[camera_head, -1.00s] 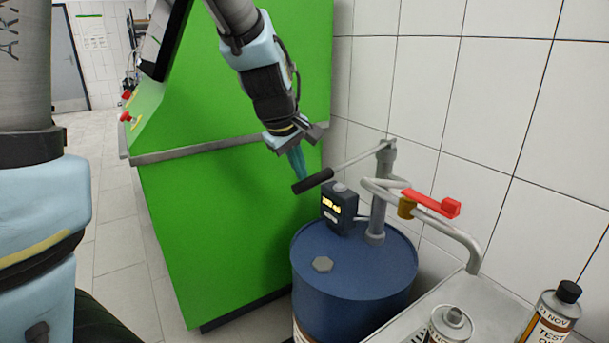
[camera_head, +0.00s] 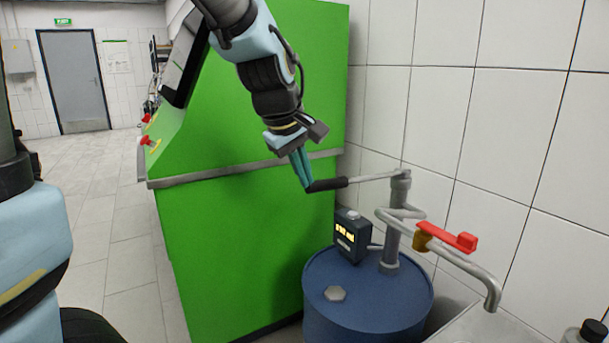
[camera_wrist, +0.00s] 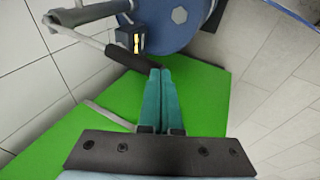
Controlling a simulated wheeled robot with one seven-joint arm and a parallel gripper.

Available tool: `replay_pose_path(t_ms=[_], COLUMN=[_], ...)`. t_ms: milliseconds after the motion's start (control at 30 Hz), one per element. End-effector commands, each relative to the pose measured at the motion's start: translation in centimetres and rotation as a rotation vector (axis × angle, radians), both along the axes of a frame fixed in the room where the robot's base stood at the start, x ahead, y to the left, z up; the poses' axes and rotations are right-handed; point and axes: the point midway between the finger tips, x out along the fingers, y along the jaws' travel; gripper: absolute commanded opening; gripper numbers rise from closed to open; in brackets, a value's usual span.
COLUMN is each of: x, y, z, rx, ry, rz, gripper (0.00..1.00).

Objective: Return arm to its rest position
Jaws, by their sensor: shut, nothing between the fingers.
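My gripper (camera_head: 304,176) hangs from my arm (camera_head: 270,85) in the upper middle of the head view, in front of the green cabinet. Its teal fingers point down and are closed together with nothing between them. They also show in the wrist view (camera_wrist: 160,85). The black grip of the pump handle (camera_head: 328,184) lies right at the fingertips. In the wrist view the grip (camera_wrist: 126,57) is just beyond and left of the tips. I cannot tell whether they touch.
The green cabinet (camera_head: 250,240) stands behind. A bottle (camera_head: 590,333) is at lower right. Open floor (camera_head: 105,230) lies on the left.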

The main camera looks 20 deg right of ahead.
Motion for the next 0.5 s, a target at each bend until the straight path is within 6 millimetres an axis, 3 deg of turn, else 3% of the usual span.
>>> replay_pose_path(t_ms=[333, 500], x=[0.1, 1.2], y=[0.3, 3.5], z=[0.0, -0.8], rx=[0.005, 0.064], ry=[-0.001, -0.011], rz=[0.0, -0.018], gripper=[0.0, 0.0])
